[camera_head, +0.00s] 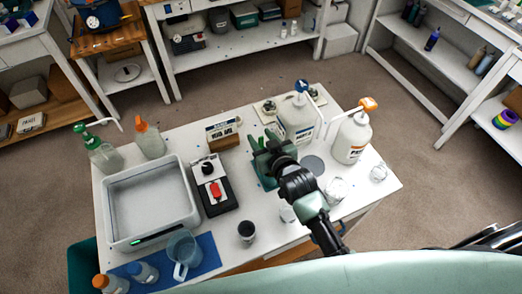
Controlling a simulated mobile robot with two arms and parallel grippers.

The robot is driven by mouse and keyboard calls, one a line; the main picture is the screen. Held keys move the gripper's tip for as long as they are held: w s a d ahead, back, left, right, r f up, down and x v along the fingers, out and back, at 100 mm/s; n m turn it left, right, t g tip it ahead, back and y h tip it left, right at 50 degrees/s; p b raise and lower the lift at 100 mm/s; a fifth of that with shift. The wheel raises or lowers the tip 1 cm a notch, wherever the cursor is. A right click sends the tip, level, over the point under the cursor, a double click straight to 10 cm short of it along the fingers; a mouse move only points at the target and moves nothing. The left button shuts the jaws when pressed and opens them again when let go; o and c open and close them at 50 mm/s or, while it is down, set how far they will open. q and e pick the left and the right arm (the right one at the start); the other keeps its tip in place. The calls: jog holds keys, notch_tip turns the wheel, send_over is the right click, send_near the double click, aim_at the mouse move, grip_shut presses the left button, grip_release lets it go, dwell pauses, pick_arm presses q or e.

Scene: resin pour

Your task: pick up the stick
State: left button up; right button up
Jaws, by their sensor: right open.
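I cannot make out a stick anywhere in the picture; it may be too small to tell or hidden behind my right arm. My right gripper (258,140) is open above the middle of the white table (268,222). It is left of the jug with the blue pump (297,122) and right of the black device with a red switch (213,189). It covers part of the tabletop. My left gripper is out of view.
A grey tray (112,240) sits at the table's left. A small cardboard box (222,136) and an orange-pump jug (352,143) stand at the back. A clear pitcher (182,262) stands on a blue mat, with a dark cup (246,231) to its right.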

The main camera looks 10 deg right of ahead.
grip_shut()
